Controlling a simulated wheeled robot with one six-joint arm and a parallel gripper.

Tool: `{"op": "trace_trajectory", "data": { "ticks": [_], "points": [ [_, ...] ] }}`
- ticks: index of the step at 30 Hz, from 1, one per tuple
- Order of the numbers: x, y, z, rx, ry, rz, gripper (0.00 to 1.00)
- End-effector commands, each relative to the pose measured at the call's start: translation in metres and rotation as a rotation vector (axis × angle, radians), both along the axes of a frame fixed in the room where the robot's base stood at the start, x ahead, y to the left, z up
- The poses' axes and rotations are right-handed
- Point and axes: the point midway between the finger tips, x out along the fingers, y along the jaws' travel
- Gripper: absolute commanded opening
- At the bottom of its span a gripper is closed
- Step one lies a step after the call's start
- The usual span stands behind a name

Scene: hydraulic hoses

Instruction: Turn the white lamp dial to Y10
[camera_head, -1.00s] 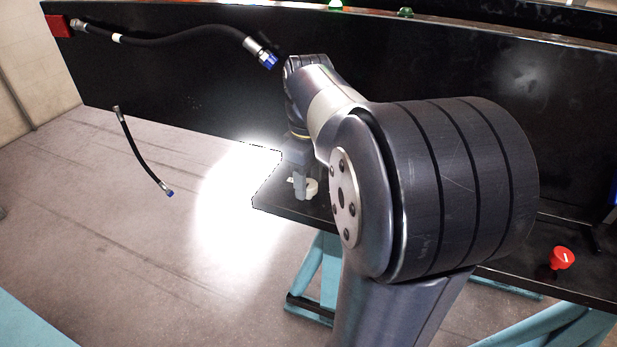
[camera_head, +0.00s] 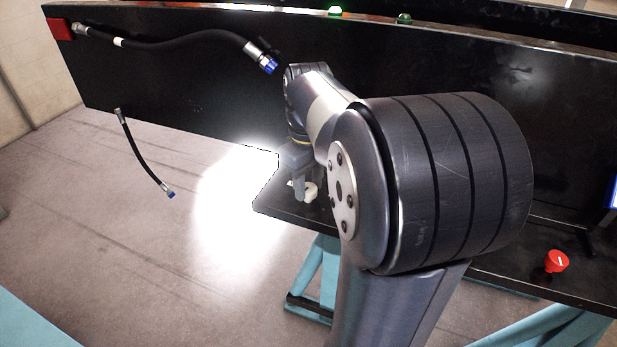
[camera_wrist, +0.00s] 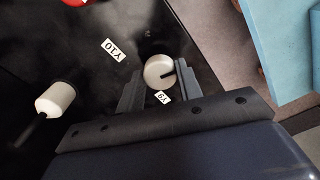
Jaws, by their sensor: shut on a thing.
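The white dial (camera_wrist: 159,72) is round with a black mark running from near its middle to its right edge in the wrist view. The mark points away from the Y10 label (camera_wrist: 114,49), which lies up and left of the dial. A Y9 label (camera_wrist: 162,97) lies just below the dial. My gripper (camera_wrist: 161,67) has one finger on each side of the dial and is shut on it.
A second white knob (camera_wrist: 56,99) stands left in the wrist view. A red knob (camera_head: 556,261) sits on the bench at right. A black hose (camera_head: 170,41) with a blue end hangs on the panel, another (camera_head: 142,150) below it. Green lamps (camera_head: 335,11) top the panel.

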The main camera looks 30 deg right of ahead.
Motion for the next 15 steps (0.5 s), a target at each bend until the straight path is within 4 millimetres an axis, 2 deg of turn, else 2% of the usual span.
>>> {"op": "trace_trajectory", "data": {
  "ticks": [15],
  "points": [
    [0.0001,0.0003,0.0030,0.001,0.000,-0.486,0.11]
  ]
}}
